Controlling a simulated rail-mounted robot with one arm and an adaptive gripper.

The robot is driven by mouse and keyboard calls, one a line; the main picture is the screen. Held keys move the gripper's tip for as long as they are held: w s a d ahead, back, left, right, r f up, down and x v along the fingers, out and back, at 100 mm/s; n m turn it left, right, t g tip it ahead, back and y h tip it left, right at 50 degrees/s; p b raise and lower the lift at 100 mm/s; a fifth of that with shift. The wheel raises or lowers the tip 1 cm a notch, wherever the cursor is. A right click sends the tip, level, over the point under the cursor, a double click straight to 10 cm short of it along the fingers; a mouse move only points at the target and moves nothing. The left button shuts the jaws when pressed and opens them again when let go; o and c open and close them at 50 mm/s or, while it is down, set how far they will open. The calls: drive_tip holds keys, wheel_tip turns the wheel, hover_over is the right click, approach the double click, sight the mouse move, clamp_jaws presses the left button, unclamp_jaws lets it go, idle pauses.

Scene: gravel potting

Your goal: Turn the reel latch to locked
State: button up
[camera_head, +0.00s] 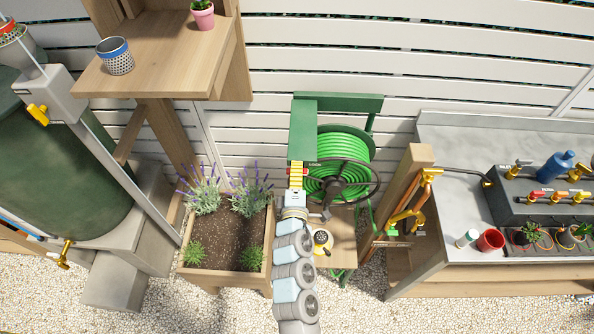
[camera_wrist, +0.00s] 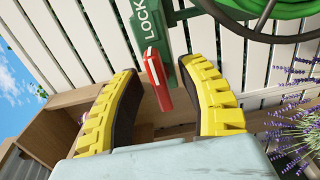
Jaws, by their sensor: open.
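The reel latch (camera_wrist: 163,91) is a red lever with a white stripe at its upper end. It shows in the wrist view below a green plate with white letters (camera_wrist: 144,27) reading "LOCK", partly cut off by the frame edge. My gripper (camera_wrist: 161,74) is open, with one yellow-backed finger on each side of the lever. Gaps show between the lever and both fingers. In the head view my gripper (camera_head: 297,173) is at the left side of the green hose reel (camera_head: 325,145), below its green housing. The lever itself is hard to make out there.
A dark handwheel (camera_head: 340,184) sits right of my gripper. A wooden planter (camera_head: 226,276) with lavender stands to the left. A wooden post (camera_head: 408,195) with orange-handled tools and a grey bench (camera_head: 455,150) stand to the right. A white slatted fence is behind.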

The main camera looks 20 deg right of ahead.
clamp_jaws()
drive_tip(key=shift+f+m, duration=0.1)
drive_tip(key=shift+m, duration=0.2)
drive_tip(key=m+b, duration=0.3)
drive_tip(key=m, duration=0.1)
drive_tip(key=shift+f+m, duration=0.1)
drive_tip(key=shift+m, duration=0.2)
drive_tip(key=m+b, duration=0.2)
drive_tip(key=m, duration=0.1)
drive_tip(key=shift+m, duration=0.3)
drive_tip(key=m+b, duration=0.1)
drive_tip(key=m, duration=0.3)
drive_tip(key=shift+m, duration=0.3)
drive_tip(key=shift+m+b, duration=0.65)
drive_tip(key=shift+m, duration=1.55)
